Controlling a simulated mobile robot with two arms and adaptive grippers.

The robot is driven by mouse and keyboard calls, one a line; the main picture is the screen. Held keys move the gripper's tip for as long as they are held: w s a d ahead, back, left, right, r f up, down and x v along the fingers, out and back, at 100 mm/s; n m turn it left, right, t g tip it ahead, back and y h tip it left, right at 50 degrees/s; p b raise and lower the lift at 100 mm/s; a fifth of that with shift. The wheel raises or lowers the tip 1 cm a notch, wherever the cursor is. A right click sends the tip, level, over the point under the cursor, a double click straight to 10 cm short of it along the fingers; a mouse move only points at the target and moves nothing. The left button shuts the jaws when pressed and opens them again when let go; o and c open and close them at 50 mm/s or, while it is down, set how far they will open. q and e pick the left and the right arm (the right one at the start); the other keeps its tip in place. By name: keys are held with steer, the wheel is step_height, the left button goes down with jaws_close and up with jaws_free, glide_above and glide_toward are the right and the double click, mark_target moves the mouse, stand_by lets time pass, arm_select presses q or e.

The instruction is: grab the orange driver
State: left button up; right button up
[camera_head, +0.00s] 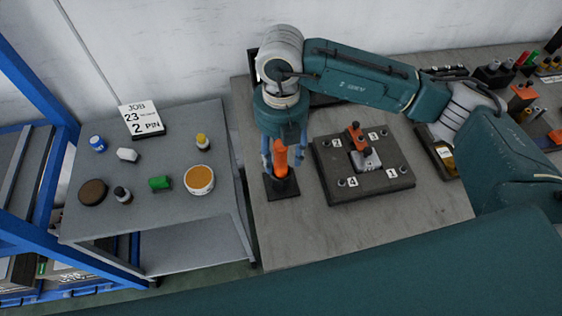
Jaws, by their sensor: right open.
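The orange driver (281,157) stands upright in a small dark square base (282,188) near the left side of the grey workbench. My right gripper (283,172) points down over it from above. Its blue fingers are open, with the driver showing between them. I cannot tell whether a finger touches the driver. My left gripper is not in view.
Right of the driver is a dark fixture plate (364,192) with numbered corners and an orange clamp (355,135). A grey side table (150,220) on the left holds small jars, discs and a job sign (141,119). Several tools stand at the bench's far right.

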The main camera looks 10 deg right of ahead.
mark_target(281, 164)
steer(key=f, duration=0.1)
steer(key=f+p, duration=0.2)
steer(key=f, duration=0.1)
steer(key=shift+w+f, duration=0.1)
steer(key=shift+w, duration=0.2)
steer(key=shift+f, duration=0.6)
steer(key=shift+w+r, duration=0.1)
jaws_close()
